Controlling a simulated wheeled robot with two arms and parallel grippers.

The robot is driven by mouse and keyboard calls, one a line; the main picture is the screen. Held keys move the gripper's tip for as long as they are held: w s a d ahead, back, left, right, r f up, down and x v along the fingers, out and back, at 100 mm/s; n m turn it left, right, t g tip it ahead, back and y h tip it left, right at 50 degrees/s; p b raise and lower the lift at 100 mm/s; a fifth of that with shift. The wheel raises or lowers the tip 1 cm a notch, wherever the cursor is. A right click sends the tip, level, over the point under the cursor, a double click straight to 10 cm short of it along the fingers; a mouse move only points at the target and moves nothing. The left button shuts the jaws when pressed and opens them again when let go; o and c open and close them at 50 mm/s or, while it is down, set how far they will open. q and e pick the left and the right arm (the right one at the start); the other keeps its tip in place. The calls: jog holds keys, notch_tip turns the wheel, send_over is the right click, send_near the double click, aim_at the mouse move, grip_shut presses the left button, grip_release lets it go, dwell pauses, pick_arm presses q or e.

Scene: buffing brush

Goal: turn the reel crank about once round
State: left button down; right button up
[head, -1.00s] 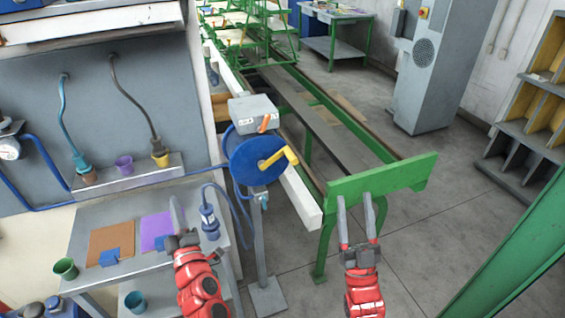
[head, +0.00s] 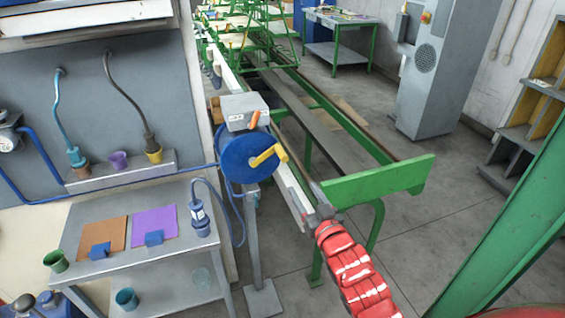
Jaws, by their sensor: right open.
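The blue reel (head: 240,158) stands on a grey post, with a yellow crank (head: 269,155) on its face. The crank arm slants up to the right, and its grip is at the upper right end. My right gripper (head: 307,201) is to the right of the crank and lower in the picture, in front of the white rail. It is open, with nothing seen between its fingers and a gap between it and the crank. My left gripper is out of view.
A grey box (head: 243,111) with an orange lever (head: 253,119) sits above the reel. A green-ended conveyor frame (head: 380,182) stands close behind my right arm. A grey bench (head: 90,285) with cups and coloured sheets is at left.

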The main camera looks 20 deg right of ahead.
aim_at(286, 162)
jog(key=w+p, duration=0.1)
jog(key=w, duration=0.4)
jog(key=w+p, duration=0.2)
jog(key=w, duration=0.3)
jog(key=w+p, duration=0.1)
jog(key=w, duration=0.4)
jog(key=shift+w+a+p, duration=0.25)
jog(key=shift+p, duration=0.1)
grip_shut()
dwell(0.8)
